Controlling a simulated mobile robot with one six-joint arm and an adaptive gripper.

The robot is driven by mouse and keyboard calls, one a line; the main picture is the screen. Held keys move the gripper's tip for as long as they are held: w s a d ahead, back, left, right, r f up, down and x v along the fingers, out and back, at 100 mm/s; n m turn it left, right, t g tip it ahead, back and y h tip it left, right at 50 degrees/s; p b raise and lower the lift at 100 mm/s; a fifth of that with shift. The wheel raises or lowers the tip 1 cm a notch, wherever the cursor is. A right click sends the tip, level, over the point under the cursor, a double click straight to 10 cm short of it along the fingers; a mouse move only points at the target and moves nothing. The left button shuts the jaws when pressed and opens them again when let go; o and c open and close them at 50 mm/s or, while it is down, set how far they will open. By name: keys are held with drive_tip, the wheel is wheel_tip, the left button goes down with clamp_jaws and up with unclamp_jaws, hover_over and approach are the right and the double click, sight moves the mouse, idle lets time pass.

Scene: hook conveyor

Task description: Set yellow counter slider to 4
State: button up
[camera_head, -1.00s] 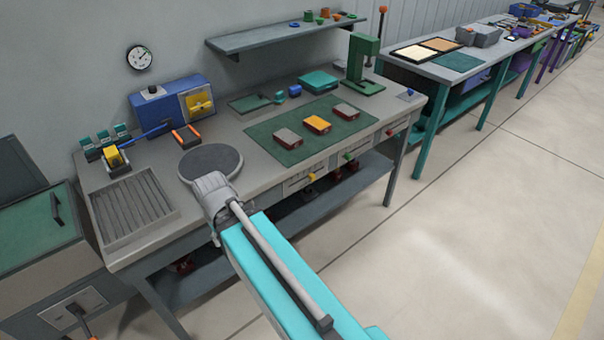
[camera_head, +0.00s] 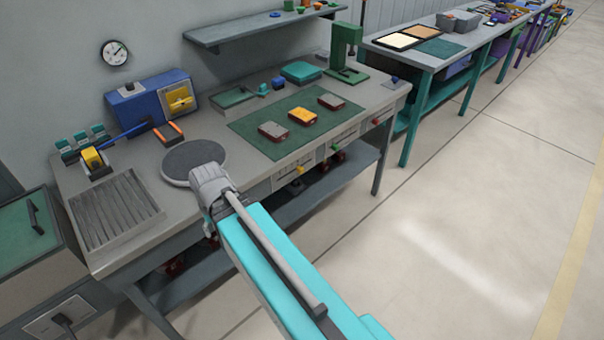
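The yellow slider knob (camera_head: 300,170) sticks out of a pale panel on the front of the grey workbench (camera_head: 110,258). It is the leftmost of three coloured knobs along this front, with a green knob (camera_head: 335,147) and a red knob (camera_head: 376,121) to its right. The scale marks are too small to read, so its setting cannot be told. My arm reaches up from the lower right, and its grey end joint lies at the bench's front edge, left of the yellow knob and apart from it. My gripper's fingers do not show.
A round dark disc (camera_head: 195,160) lies on the bench behind my arm's end. A green mat (camera_head: 258,144) holds three small blocks. A ribbed tray (camera_head: 112,212) lies at the left. A lower shelf (camera_head: 328,188) runs under the bench. The floor (camera_head: 450,245) at right is clear.

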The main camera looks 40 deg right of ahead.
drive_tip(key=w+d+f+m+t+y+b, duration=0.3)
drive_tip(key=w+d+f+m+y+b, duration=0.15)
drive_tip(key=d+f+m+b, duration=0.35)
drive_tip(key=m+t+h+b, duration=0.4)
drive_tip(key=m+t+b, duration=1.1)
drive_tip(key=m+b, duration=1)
approach(303, 171)
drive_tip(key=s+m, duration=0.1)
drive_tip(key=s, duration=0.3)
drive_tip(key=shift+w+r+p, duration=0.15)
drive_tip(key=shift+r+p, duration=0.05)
drive_tip(key=shift+p, duration=0.15)
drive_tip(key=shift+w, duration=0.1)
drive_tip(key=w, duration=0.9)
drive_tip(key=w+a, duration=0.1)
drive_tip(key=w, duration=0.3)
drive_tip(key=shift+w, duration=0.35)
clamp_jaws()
